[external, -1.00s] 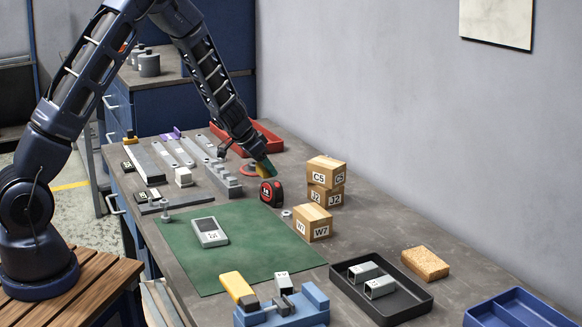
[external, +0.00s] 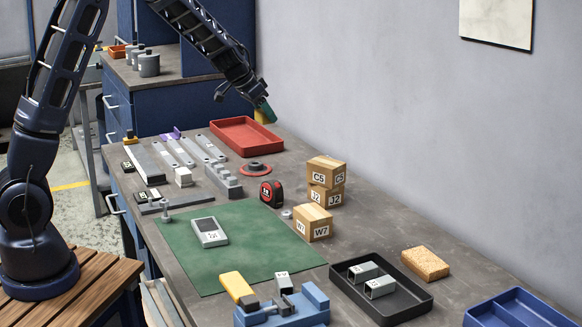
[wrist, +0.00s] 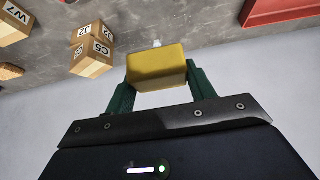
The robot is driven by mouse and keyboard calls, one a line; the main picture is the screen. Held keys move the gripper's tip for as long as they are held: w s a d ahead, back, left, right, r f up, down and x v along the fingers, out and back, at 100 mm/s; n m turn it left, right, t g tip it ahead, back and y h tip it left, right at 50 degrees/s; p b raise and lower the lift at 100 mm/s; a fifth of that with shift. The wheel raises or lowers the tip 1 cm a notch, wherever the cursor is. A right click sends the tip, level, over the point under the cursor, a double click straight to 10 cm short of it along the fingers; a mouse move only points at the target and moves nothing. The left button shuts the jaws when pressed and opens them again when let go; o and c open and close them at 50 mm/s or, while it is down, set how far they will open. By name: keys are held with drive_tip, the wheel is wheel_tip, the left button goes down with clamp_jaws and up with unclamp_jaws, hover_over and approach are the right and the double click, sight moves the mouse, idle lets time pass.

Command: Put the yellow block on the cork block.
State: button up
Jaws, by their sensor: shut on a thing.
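My gripper (external: 264,108) is raised above the far end of the bench, near the wall. It is shut on a yellow block (wrist: 157,66), held between its green fingers in the wrist view. In the external view the yellow block (external: 266,117) shows only partly at the fingertips. The cork block (external: 425,264), speckled tan, lies flat on the bench at the right, between the black tray and the wall. It is far from my gripper, and its top is bare.
Stacked cardboard boxes (external: 326,181) and a single box (external: 313,222) stand mid-bench. A black tray (external: 400,312) with metal brackets and a blue tray (external: 515,312) flank the cork block. A red tray (external: 246,148) lies near my gripper. A blue vise (external: 312,302) stands in front.

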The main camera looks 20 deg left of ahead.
drive_tip(key=s+d+m+g, duration=0.15)
drive_tip(key=s+d, duration=0.25)
drive_tip(key=d, duration=1)
wheel_tip(320, 180, up, 3)
drive_tip(key=m+g+h, duration=0.2)
drive_tip(key=m+g, duration=0.1)
drive_tip(key=m, duration=0.5)
hover_over(436, 260)
drive_tip(key=a, duration=0.3)
drive_tip(key=shift+n, duration=0.25)
drive_tip(key=f, duration=1.9)
drive_tip(key=shift+w+d+f, duration=0.1)
drive_tip(key=shift+d+f, duration=0.2)
drive_tip(key=shift+f, duration=0.15)
drive_tip(key=o, duration=1.1)
drive_tip(key=shift+c, duration=0.2)
